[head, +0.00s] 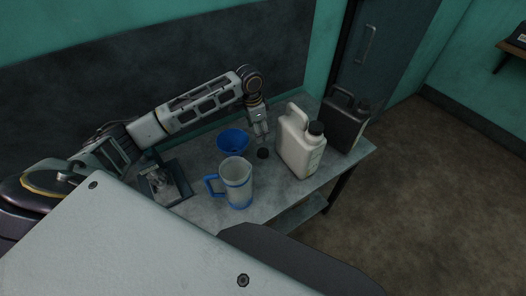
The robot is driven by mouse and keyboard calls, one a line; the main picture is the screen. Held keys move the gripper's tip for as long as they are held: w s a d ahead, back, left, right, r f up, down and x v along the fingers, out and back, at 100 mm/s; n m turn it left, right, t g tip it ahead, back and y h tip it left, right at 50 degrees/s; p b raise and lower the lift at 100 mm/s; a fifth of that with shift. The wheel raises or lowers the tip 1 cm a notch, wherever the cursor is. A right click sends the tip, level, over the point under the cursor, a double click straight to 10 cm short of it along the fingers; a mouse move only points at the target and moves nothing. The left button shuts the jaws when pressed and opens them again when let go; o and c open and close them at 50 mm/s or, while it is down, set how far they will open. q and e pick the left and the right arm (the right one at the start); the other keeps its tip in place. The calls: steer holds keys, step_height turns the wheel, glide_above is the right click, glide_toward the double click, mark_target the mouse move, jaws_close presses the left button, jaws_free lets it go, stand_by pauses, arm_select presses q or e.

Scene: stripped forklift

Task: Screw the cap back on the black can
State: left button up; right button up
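The black can (345,124) stands upright at the table's right end, behind the white can. Its mouth is too dark and small for me to tell whether a cap sits on it. A small black round cap (263,153) is on or just above the table, left of the white can. My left gripper (262,140) points down directly above this cap. The fingertips are close to it, but I cannot tell whether they touch it or how far they are apart. My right gripper is not in view.
A white can (297,145) with a black cap stands between my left gripper and the black can. A blue bowl-like funnel (233,142), a clear jug (237,184) with blue handle, and a dark tray (172,190) occupy the table (285,192). Its front right is clear.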

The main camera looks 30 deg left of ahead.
arm_select(q)
glide_above(263, 152)
steer(key=shift+s+a+f, duration=0.15)
steer(key=shift+a+f, duration=0.05)
steer(key=shift+f, duration=1.95)
steer(key=shift+s+a+f, duration=0.1)
steer(key=shift+a+f, duration=0.05)
steer(key=shift+f, duration=2)
steer(key=shift+f, duration=0.1)
steer(key=shift+w+d+f+p, duration=0.15)
steer(key=shift+f+p, duration=0.1)
steer(key=shift+f, duration=1)
steer(key=shift+w+d+f+p, duration=0.15)
steer(key=shift+f+p, duration=0.05)
steer(key=shift+f, duration=1)
steer(key=shift+c, duration=0.2)
steer(key=c, duration=0.8)
